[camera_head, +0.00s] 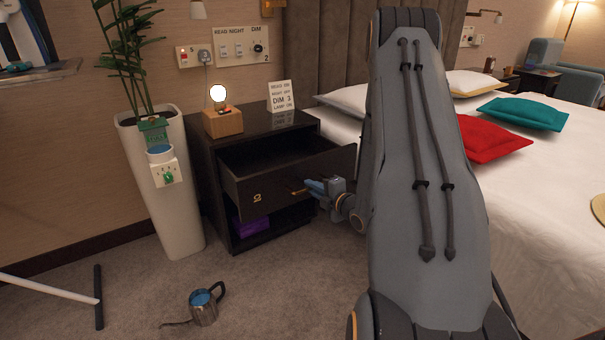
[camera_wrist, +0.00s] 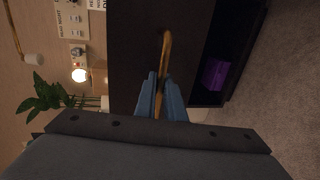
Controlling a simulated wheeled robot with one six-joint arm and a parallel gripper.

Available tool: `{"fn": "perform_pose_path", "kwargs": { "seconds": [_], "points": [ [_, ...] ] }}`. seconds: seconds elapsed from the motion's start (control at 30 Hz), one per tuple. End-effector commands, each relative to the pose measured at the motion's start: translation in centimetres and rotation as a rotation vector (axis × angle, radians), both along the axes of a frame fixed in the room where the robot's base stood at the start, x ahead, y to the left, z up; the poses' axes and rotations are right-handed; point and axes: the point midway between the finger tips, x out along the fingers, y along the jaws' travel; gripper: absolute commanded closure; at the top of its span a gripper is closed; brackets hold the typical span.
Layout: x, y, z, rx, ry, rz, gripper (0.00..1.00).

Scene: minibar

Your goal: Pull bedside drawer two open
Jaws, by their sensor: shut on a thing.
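The dark bedside cabinet (camera_head: 206,165) stands left of the bed. Its upper drawer (camera_head: 258,190), with a gold 2-like mark on its front, is pulled out, and its inside shows. My gripper (camera_head: 314,187) is at the drawer's front, shut on the gold handle (camera_head: 296,191). In the wrist view, the fingers of my gripper (camera_wrist: 160,90) close on both sides of the handle (camera_wrist: 167,50). The drawer front (camera_wrist: 134,48) fills the upper middle of that view. The drawer's right end is partly hidden by my arm.
A purple item (camera_head: 251,227) lies on the open shelf below. A lit lamp (camera_head: 220,115) and a sign card (camera_head: 281,96) stand on the cabinet. A tall planter (camera_head: 180,220) is at its left. The bed (camera_head: 545,175) is at right.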

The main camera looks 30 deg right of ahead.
Motion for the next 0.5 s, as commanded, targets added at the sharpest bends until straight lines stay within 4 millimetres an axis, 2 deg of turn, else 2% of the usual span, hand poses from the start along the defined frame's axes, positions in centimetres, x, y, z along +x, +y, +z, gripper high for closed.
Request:
{"fn": "perform_pose_path", "kwargs": {
  "seconds": [0.03, 0.2, 0.5],
  "points": [
    [-1.0, -0.1, 0.1, 0.003, 0.002, -0.002, 1.0],
    [-2.9, -0.2, 0.1, 0.002, 0.001, -0.001, 1.0],
    [-3.9, -0.1, 0.0, -0.001, 0.0, 0.001, 1.0]
  ]
}}
